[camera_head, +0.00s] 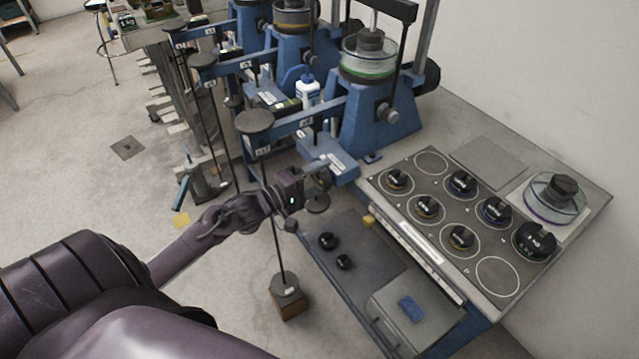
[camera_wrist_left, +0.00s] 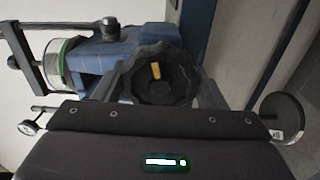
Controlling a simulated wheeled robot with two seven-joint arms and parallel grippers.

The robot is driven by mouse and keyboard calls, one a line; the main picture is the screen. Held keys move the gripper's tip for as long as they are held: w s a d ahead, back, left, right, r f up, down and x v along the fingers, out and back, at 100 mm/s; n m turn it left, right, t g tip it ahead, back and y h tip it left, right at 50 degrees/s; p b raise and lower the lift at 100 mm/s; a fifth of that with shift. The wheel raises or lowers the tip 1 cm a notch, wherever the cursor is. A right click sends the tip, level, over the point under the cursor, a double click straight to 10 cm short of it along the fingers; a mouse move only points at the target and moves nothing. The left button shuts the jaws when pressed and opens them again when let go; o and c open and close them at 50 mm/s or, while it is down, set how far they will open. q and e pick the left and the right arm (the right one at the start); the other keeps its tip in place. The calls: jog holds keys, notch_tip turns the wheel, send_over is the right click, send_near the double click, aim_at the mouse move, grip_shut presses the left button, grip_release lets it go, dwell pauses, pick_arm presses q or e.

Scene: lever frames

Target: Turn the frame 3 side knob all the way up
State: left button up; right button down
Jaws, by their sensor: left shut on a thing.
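The frame 3 side knob (camera_wrist_left: 178,82) is black and lobed, with a yellow mark. In the left wrist view it sits in front of the blue frame. My left gripper (camera_head: 312,173) is at the lower blue box (camera_head: 334,160) of the nearest frame (camera_head: 375,118) in the head view, shut on the knob. The knob is mostly hidden there by my gripper. The gripper's dark body (camera_wrist_left: 160,150) fills the bottom of the wrist view, and the fingertips are hard to make out. My right gripper is not in view.
A grey panel (camera_head: 470,262) with several black weights lies to the right. A hanging rod with a weight (camera_head: 287,290) stands below my gripper. A second grey knob (camera_head: 388,113) is higher on the frame. Two more blue frames (camera_head: 300,55) stand behind. Floor at left is open.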

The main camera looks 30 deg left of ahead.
pick_arm(q)
jog(key=o, duration=1.1)
jog(key=shift+d, duration=0.1)
jog(key=shift+o, duration=0.9)
jog(key=shift+w, duration=0.15)
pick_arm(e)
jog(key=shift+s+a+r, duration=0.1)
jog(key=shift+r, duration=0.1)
pick_arm(q)
jog(key=shift+s+r, duration=0.1)
jog(key=shift+s, duration=0.2)
jog(key=p+v, duration=0.3)
jog(key=v, duration=0.1)
jog(key=shift+r+p, duration=0.1)
jog(key=shift+p, duration=0.3)
jog(key=shift+p+v, duration=0.35)
jog(key=shift+v, duration=0.45)
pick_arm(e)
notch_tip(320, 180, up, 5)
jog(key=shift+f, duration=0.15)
